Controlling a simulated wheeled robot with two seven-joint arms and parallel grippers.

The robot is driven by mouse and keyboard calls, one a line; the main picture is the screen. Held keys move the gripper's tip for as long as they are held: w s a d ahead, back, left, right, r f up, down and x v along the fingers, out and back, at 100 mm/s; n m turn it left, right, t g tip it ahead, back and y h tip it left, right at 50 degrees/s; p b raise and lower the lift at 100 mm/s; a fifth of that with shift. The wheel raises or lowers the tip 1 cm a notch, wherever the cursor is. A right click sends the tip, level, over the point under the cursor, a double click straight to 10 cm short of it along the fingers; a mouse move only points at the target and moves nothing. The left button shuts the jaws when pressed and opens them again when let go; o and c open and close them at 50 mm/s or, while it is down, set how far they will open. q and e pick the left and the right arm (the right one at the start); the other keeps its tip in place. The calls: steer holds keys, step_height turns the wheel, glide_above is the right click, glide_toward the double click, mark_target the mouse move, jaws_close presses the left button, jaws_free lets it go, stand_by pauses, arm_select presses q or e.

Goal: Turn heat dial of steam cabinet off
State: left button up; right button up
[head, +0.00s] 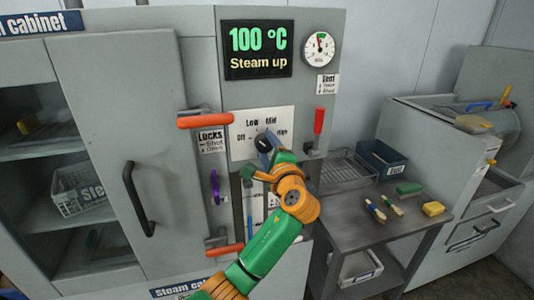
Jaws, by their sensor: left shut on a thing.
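The steam cabinet (168,30) fills the left and middle of the head view. Its heat dial (262,143) is a dark knob on a white plate (240,118) marked Off, Low and Mid, with a partly covered label on the right. My left gripper (269,146) is shut on the dial, its arm rising from below. The fingers cover much of the dial, so I cannot tell its exact setting. The display (258,50) above reads 100 °C and Steam up. My right gripper is not in view.
Orange-red lock handles (205,120) and a red vent lever (319,121) stick out near the dial. A gauge (320,48) sits at the upper right. A steel table (360,235) on the right holds a rack, a dark bin (383,158), brushes and sponges.

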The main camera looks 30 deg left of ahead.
arm_select(q)
steer(key=n+b, duration=0.2)
steer(key=n, duration=0.2)
steer(key=shift+n, duration=0.3)
steer(key=shift+r+n+b, duration=0.15)
steer(key=shift+n+b, duration=0.3)
steer(key=shift+n, duration=0.05)
steer(key=shift+r, duration=0.1)
steer(key=o, duration=1.2)
steer(key=shift+c, duration=0.2)
steer(key=shift+o, duration=1.1)
steer(key=shift+w+f, duration=0.15)
steer(key=shift+f, duration=0.05)
steer(key=b+v, duration=0.3)
steer(key=v, duration=0.4)
